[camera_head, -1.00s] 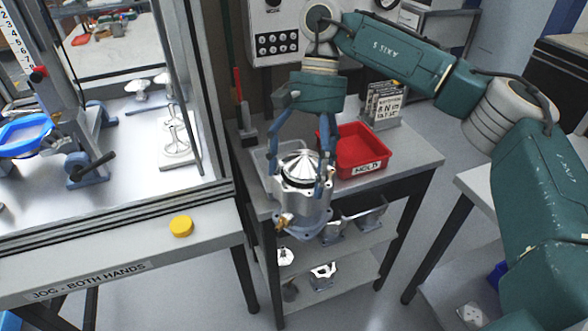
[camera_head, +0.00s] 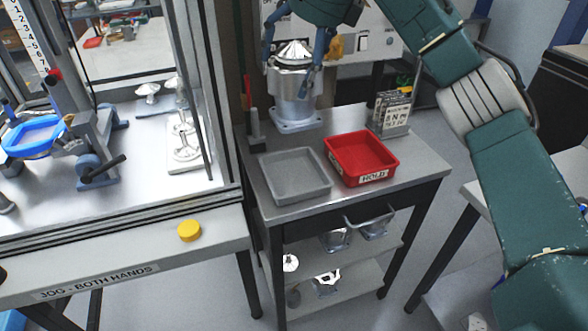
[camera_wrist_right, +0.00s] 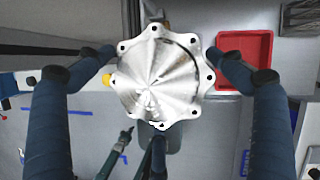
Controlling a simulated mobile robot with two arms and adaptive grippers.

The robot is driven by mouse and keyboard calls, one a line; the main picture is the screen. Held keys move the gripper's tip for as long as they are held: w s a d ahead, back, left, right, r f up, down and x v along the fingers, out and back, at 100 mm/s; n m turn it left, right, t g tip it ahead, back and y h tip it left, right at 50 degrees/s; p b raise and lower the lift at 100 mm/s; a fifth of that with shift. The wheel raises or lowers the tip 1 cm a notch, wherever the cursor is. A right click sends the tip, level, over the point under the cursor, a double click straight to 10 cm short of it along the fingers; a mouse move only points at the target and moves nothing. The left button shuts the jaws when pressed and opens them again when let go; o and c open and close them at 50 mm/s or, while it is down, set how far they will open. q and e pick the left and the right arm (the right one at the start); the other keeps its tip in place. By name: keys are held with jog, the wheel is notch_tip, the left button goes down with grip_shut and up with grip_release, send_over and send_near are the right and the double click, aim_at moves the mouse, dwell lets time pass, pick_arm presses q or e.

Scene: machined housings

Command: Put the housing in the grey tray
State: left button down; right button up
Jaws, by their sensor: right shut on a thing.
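The housing (camera_head: 292,98) is a silvery machined cylinder with a domed top and a wider bottom flange. My right gripper (camera_head: 291,72) is shut on it, its blue fingers around the upper part. The housing is upright in the head view, appearing over the back left of the cart top. I cannot tell its height above the cart. In the right wrist view the housing's scalloped round top (camera_wrist_right: 158,82) sits between the fingers. The grey tray (camera_head: 295,198) lies empty at the cart's front left, apart from the housing. My left gripper is not in view.
A red tray (camera_head: 374,178) marked HOLD stands right of the grey tray. A card rack (camera_head: 391,115) is behind it, and a red-handled tool (camera_head: 252,115) stands at the left. The glazed machine enclosure with a yellow button (camera_head: 189,231) borders the cart's left side.

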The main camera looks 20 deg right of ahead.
jog(key=shift+w+r, duration=0.1)
jog(key=shift+r, duration=0.15)
jog(key=shift+d+f+m, duration=0.1)
jog(key=shift+f+m, duration=0.05)
jog(key=shift+m, duration=0.15)
notch_tip(320, 180, down, 20)
jog(key=p, duration=0.3)
jog(key=o, duration=1.7)
jog(key=shift+c, duration=0.2)
jog(key=shift+s, duration=0.2)
